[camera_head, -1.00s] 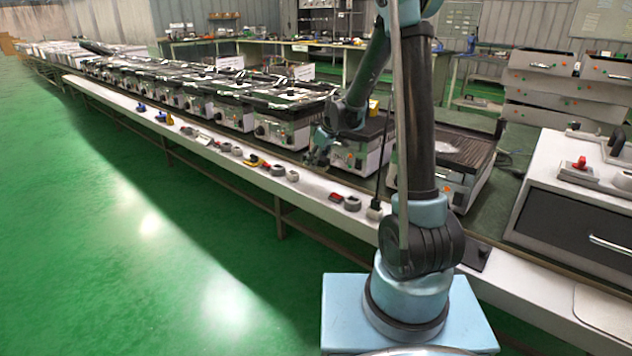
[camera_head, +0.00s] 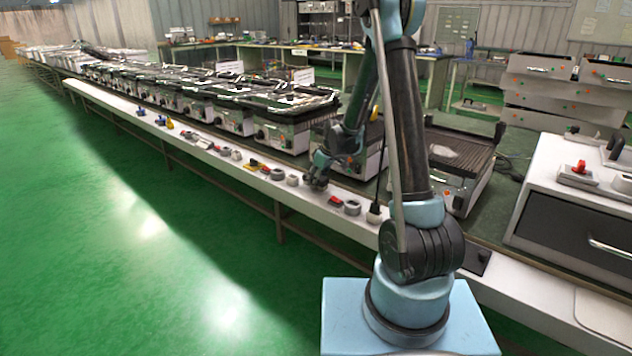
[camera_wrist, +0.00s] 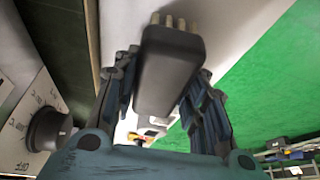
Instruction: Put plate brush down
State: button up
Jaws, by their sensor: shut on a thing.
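The plate brush (camera_wrist: 172,68) is a dark grey block with several pale, stubby tips at its upper end in the wrist view. My gripper (camera_wrist: 160,78) has its fingers on both sides of the brush and is shut on it. In the head view my gripper (camera_head: 318,178) is low over the white ledge (camera_head: 335,212) in front of the row of grills. The brush is too small to make out there, and I cannot tell whether it touches the ledge.
Small parts, such as a red piece (camera_head: 335,200) and a grey ring (camera_head: 352,208), sit on the ledge right of my gripper. More parts lie to the left. A black knob (camera_wrist: 48,130) on a grill front is close by. The green floor (camera_head: 150,260) is clear.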

jog(key=shift+f, duration=0.6)
jog(key=o, duration=1.1)
jog(key=shift+r, duration=0.15)
